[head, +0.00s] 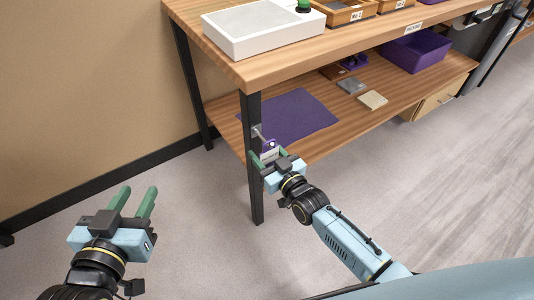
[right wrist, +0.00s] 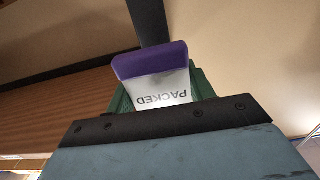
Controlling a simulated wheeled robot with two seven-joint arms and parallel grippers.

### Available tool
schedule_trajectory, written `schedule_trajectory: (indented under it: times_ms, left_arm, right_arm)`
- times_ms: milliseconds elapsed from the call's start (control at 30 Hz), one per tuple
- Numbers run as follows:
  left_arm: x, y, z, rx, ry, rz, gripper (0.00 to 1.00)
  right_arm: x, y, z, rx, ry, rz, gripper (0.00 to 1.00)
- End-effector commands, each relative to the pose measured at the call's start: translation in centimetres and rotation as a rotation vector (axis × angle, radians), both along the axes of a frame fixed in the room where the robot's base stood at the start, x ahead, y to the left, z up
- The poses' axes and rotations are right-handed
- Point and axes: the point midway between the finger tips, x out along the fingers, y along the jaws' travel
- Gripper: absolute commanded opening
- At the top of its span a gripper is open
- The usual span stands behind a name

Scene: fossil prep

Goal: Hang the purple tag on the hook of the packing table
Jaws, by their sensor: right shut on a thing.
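The purple tag (head: 270,150) is at the front leg of the packing table (head: 251,160), right by the hook (head: 257,132) on that leg. My right gripper (head: 268,157) is shut on the tag. In the right wrist view the tag (right wrist: 152,75) shows a purple top edge and a white face reading "PACKED", upside down, between the green fingers. The hook is hidden in that view, and I cannot tell whether the tag's loop is around it. My left gripper (head: 134,202) is open and empty over the floor at the lower left.
The table's lower shelf holds a purple mat (head: 297,116), small flat blocks (head: 372,99) and a purple bin (head: 416,50). The floor in front is clear.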

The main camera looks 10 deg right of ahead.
Motion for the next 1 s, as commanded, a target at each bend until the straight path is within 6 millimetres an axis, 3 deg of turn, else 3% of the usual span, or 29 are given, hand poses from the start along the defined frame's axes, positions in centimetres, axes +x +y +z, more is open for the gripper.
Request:
schedule_trajectory:
  times_ms: [700,733,900,1000]
  left_arm:
    - [0.0,0.0,-0.5,0.0,0.0,0.0,0.36]
    - [0.0,0.0,-0.5,0.0,0.0,0.0,0.36]
    - [0.0,0.0,-0.5,0.0,0.0,0.0,0.36]
    - [0.0,0.0,-0.5,0.0,0.0,0.0,0.36]
  right_arm:
    - [1.0,0.4,-0.1,0.0,0.0,0.0,0.12]
    - [1.0,0.4,-0.1,0.0,0.0,0.0,0.56]
    - [1.0,0.3,-0.1,0.0,0.0,0.0,0.78]
    - [1.0,0.3,-0.1,0.0,0.0,0.0,0.79]
